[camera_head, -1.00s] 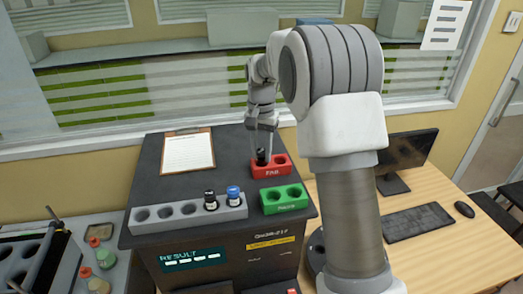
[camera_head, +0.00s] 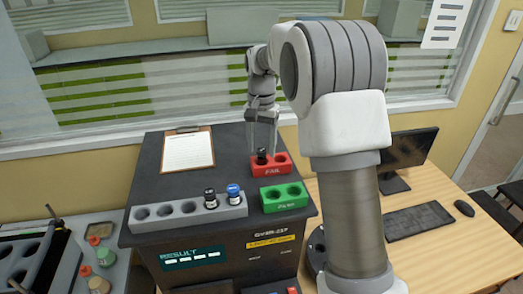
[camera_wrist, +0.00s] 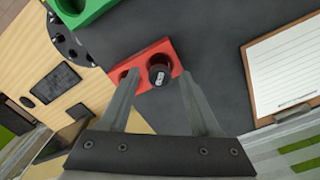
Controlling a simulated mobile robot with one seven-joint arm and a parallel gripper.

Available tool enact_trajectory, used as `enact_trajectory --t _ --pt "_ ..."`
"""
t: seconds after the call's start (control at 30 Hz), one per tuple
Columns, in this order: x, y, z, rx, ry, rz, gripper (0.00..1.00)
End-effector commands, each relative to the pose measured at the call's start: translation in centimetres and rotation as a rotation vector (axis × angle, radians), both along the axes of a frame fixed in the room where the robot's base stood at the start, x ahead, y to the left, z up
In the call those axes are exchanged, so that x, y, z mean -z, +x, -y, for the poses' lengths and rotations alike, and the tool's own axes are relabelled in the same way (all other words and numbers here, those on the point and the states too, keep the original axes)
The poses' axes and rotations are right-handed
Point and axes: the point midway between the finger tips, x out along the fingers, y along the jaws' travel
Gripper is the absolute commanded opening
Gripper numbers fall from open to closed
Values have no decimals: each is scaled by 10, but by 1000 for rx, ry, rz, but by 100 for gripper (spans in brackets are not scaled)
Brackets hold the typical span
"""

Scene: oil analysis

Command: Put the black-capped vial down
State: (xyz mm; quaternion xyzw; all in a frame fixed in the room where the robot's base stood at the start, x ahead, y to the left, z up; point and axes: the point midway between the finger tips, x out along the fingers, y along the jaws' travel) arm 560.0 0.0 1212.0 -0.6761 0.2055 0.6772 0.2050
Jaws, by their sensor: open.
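A black-capped vial (camera_head: 262,157) stands upright in the left hole of the red FAIL rack (camera_head: 271,170). In the wrist view the vial (camera_wrist: 158,74) shows from above in the red rack (camera_wrist: 137,77), with the rack's other hole empty. My gripper (camera_head: 264,144) is open just above the vial, its fingers apart on either side and not holding it. In the wrist view the two fingertips (camera_wrist: 158,81) are spread with the vial between and beyond them.
A green rack (camera_head: 284,207) with empty holes is in front of the red one. A grey rack (camera_head: 164,224) holds another black-capped vial (camera_head: 210,198) and a blue-capped vial (camera_head: 233,194). A clipboard (camera_head: 187,151) lies behind left.

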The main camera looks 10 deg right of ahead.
Motion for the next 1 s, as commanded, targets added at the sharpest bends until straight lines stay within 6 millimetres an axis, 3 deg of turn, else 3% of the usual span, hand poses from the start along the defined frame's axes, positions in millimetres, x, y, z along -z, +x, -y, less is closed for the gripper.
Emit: enact_trajectory --t 0.3,0.67,0.77,1.0 --pt "-70 1 0 0 0 5 64" --pt "-109 -6 0 -11 2 12 64" --pt "-122 -22 1 -41 2 40 64" --pt "-152 -91 1 -166 -4 150 64"
